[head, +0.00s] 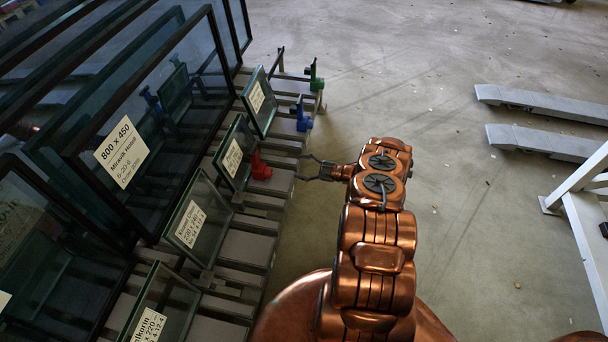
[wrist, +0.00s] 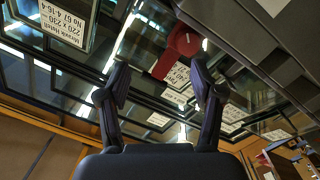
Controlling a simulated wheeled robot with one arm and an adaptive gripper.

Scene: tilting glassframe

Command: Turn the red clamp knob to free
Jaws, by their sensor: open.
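The red clamp knob (head: 260,167) sits on the rack's front edge, beside a small glass pane with a white label. In the wrist view the red knob (wrist: 179,50) shows above and between my fingers, with a long handle part slanting down. My gripper (head: 304,168) is open and empty, just right of the knob and apart from it. The wrist view shows my gripper's (wrist: 158,85) two dark fingers spread, with the knob beyond their tips. Which way the knob is turned I cannot tell for sure.
A blue knob (head: 303,115) and a green knob (head: 314,76) stand farther along the same edge. Labelled glass panes (head: 190,222) lean on the rack close to the gripper. Grey floor (head: 450,230) is open to the right, with grey rails (head: 540,103) beyond.

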